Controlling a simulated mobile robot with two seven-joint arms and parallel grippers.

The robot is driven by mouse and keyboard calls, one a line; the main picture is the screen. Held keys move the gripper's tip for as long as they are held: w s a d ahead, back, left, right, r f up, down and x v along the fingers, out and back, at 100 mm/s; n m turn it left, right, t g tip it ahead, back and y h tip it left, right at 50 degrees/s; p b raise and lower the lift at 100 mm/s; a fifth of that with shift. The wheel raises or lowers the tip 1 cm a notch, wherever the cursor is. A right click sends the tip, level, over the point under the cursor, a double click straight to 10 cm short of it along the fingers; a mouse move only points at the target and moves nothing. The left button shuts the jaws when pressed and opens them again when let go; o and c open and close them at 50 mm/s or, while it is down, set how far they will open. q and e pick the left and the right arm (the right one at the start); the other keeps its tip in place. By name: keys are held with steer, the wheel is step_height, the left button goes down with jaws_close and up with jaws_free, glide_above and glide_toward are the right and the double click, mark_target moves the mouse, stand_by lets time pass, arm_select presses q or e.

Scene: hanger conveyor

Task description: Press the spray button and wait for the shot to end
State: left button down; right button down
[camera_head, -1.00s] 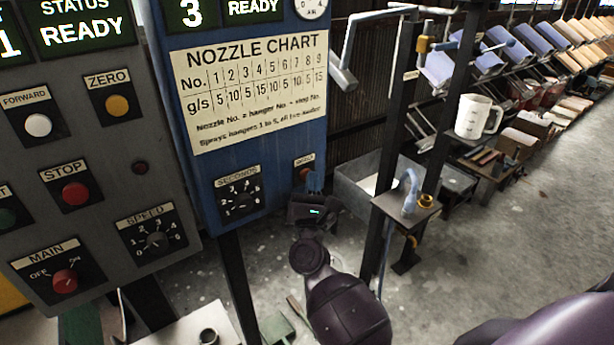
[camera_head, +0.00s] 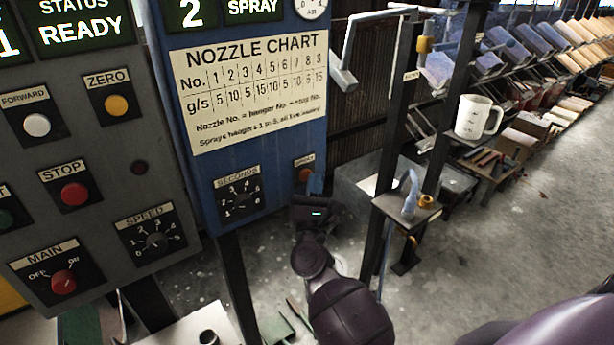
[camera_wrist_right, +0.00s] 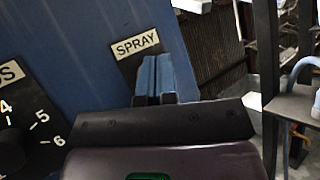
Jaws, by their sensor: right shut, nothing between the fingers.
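The blue spray panel (camera_head: 195,170) shows a display (camera_head: 222,10) reading "2" and "SPRAY". The red spray button (camera_head: 305,174) sits at its lower right, partly covered by my right gripper (camera_head: 314,184). The right gripper's blue fingers are shut and empty, pointing at the button. In the right wrist view, the fingers (camera_wrist_right: 153,80) stand just under the "SPRAY" label (camera_wrist_right: 136,45) and hide the button, so contact cannot be made out. My left gripper is not in view.
A seconds dial (camera_head: 240,193) is left of the button. A grey control panel (camera_head: 100,150) with knobs and buttons stands at the left. A dark post with a small shelf (camera_head: 405,210) and a white mug (camera_head: 478,117) are at the right. Open floor lies beyond.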

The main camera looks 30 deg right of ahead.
steer(key=shift+s, duration=0.4)
steer(key=shift+s+d, duration=0.15)
steer(key=shift+s, duration=1.1)
steer(key=shift+s+d, duration=0.1)
steer(key=shift+s, duration=1.15)
steer(key=w+a+f+n+t+y, duration=0.1)
steer(key=a+n+y, duration=0.3)
steer(key=n, duration=0.7)
steer(key=w+a+f+n+t+y, duration=0.15)
steer(key=n+y, duration=0.45)
steer(key=n, duration=0.6)
step_height(320, 180, down, 6)
steer(key=s+a+n+g+y, duration=0.2)
steer(key=a+n+g+y, duration=0.15)
steer(key=n, duration=0.95)
steer(key=s+d+f+n+g, duration=0.2)
steer(key=s+f+n, duration=0.3)
steer(key=s+f, duration=0.4)
steer(key=s+d+f+n+g, duration=0.2)
steer(key=s+f+n+g, duration=0.3)
steer(key=s+f, duration=0.4)
steer(key=shift+s+d+h, duration=0.25)
steer(key=shift+d+h, duration=0.15)
steer(key=shift+h, duration=0.05)
